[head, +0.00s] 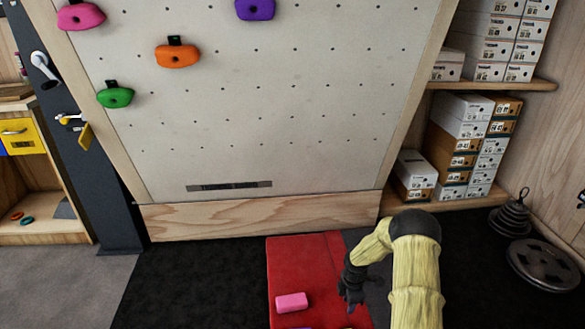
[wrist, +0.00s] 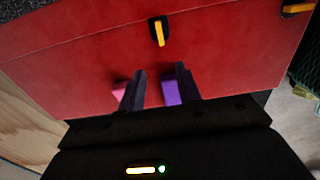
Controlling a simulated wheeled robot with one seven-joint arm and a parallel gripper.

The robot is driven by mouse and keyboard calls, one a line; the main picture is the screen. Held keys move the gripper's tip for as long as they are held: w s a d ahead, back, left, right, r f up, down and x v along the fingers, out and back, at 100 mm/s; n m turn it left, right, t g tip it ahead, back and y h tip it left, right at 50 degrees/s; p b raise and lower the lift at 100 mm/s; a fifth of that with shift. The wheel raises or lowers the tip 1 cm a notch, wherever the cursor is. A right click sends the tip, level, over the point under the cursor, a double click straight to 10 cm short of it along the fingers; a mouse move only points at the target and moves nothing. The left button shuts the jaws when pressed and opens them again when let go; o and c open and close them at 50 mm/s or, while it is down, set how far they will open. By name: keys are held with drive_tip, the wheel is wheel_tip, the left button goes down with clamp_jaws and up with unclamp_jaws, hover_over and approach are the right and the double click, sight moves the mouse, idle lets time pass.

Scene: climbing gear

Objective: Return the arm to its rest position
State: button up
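My arm in its yellow sleeve (head: 415,275) reaches down at the lower right of the head view. My dark gripper (head: 350,296) hangs above the red mat (head: 300,262). A pink block (head: 291,302) lies on the mat left of the gripper; in the wrist view a pink piece (wrist: 119,91) shows beside the left finger. A purple piece (wrist: 171,92) shows beside the right finger, partly hidden.
A yellow piece (wrist: 158,32) lies on the mat beyond the fingers. The climbing panel (head: 270,100) stands behind, with a wooden kickboard (head: 260,215) below. Shoe boxes (head: 462,140) fill shelves at right. Weight plates (head: 543,264) lie on the floor at right. Dark floor left of the mat is clear.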

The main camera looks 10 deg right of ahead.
drive_tip(key=s+a+r+m+t+p, duration=0.1)
drive_tip(key=s+a+r+m, duration=0.3)
drive_tip(key=r, duration=0.6)
drive_tip(key=s+a+r+m+p, duration=0.15)
drive_tip(key=s+r+m, duration=0.3)
drive_tip(key=r, duration=0.45)
drive_tip(key=s+a+r+m+t, duration=0.1)
drive_tip(key=s+a+r+m, duration=0.3)
drive_tip(key=r, duration=0.6)
drive_tip(key=s+a+r+m+p, duration=0.2)
drive_tip(key=s+r+m, duration=0.45)
drive_tip(key=s, duration=0.45)
wheel_tip(320, 180, up, 37)
drive_tip(key=n+p, duration=0.1)
drive_tip(key=p, duration=3.5)
drive_tip(key=shift+w+r+t+p, duration=0.2)
drive_tip(key=shift+w+t+p, duration=0.05)
drive_tip(key=shift+t+p, duration=0.1)
drive_tip(key=shift+d, duration=0.1)
